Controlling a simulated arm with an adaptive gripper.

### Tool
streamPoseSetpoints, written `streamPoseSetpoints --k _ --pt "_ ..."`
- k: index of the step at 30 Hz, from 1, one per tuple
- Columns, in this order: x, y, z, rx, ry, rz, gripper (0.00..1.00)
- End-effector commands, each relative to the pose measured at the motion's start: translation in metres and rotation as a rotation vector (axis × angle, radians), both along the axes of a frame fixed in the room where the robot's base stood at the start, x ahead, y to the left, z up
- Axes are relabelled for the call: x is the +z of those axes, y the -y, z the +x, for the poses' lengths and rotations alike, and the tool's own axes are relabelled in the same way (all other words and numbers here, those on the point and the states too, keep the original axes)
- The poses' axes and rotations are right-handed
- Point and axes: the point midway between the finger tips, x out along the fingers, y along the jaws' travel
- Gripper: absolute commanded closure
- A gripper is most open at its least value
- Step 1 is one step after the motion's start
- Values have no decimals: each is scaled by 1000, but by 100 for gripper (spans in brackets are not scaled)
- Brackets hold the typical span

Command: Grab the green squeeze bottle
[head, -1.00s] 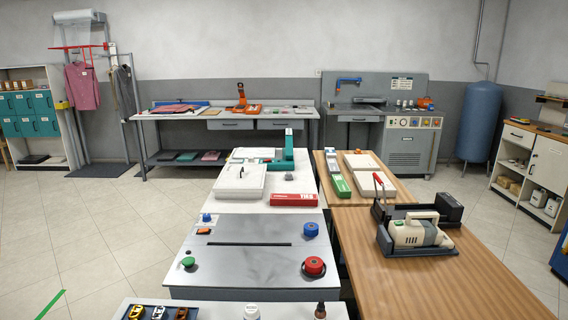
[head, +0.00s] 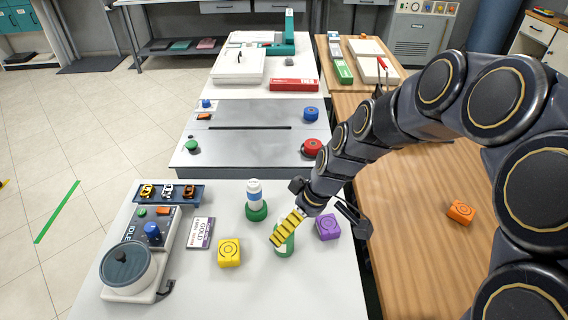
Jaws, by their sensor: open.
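A green bottle (head: 285,250) with a pale label stands on the white table in front of me. The yellow ridged part of my gripper (head: 312,222) crosses in front of its upper part, so its top is hidden. My gripper is open and empty, pointing down over the table, with a dark finger spread out to the right. Whether it touches the bottle I cannot tell. A white bottle with a blue label (head: 254,192) stands upright in a green base just behind and left.
A yellow block (head: 229,253) lies left of the green bottle and a purple block (head: 328,227) right of it. An orange block (head: 460,212) lies on the wooden table.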

Motion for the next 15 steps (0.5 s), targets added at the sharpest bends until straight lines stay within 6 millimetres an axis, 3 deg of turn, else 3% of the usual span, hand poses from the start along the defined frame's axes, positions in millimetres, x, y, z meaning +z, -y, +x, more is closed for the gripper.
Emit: streamPoseSetpoints --k 1,6,15 --pt "-17 -3 14 35 21 12 10" --pt "-52 -3 52 117 119 14 10" --pt "-80 -5 68 149 158 7 10"
